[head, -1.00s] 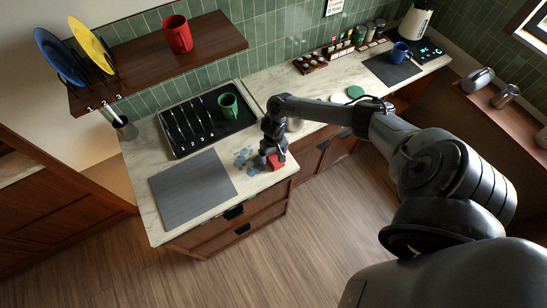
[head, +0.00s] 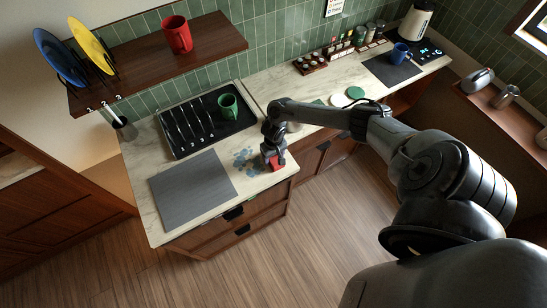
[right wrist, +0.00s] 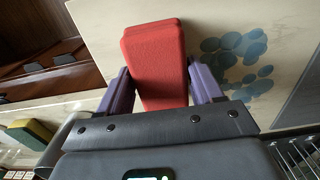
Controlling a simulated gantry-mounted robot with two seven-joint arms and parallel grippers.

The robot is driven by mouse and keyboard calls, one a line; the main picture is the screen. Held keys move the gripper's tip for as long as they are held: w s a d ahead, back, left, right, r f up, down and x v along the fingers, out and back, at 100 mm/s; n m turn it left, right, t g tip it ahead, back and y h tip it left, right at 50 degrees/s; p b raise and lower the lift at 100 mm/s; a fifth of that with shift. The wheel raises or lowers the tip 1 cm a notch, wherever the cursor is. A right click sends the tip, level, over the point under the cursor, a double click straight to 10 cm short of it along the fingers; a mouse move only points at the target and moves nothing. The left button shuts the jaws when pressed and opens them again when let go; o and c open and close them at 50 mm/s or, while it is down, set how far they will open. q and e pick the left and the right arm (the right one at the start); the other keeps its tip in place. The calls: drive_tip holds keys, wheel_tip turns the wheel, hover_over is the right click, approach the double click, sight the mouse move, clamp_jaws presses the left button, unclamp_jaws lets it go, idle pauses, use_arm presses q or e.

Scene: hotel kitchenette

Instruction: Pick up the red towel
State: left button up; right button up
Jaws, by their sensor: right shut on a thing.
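The red towel (head: 279,161) is a small folded red block at the front right corner of the counter, by the blue spots. In the right wrist view the red towel (right wrist: 157,60) lies between the two purple fingers of my right gripper (right wrist: 164,88). My right gripper (head: 274,158) is shut on it in the head view, with its arm coming in from the right. The gripper hides part of the towel, and I cannot tell whether the towel touches the counter. My left gripper is not in view.
Blue spots (head: 247,160) mark the counter beside the towel. A grey mat (head: 193,188) lies to the left. A black dish rack (head: 178,148) with a green mug (head: 228,106) stands behind. The counter edge and drawers (head: 228,222) are in front.

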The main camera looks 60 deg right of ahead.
drive_tip(key=shift+r, duration=0.15)
drive_tip(key=shift+r, duration=0.5)
wheel_tip(320, 180, up, 3)
drive_tip(key=shift+f, duration=0.2)
drive_tip(key=s+d+r, duration=0.1)
drive_tip(key=s+r, duration=0.2)
drive_tip(key=s, duration=0.2)
drive_tip(key=s+d+r+p, duration=0.1)
drive_tip(key=s+r, duration=0.3)
drive_tip(key=s, duration=0.2)
drive_tip(key=shift+s, duration=0.25)
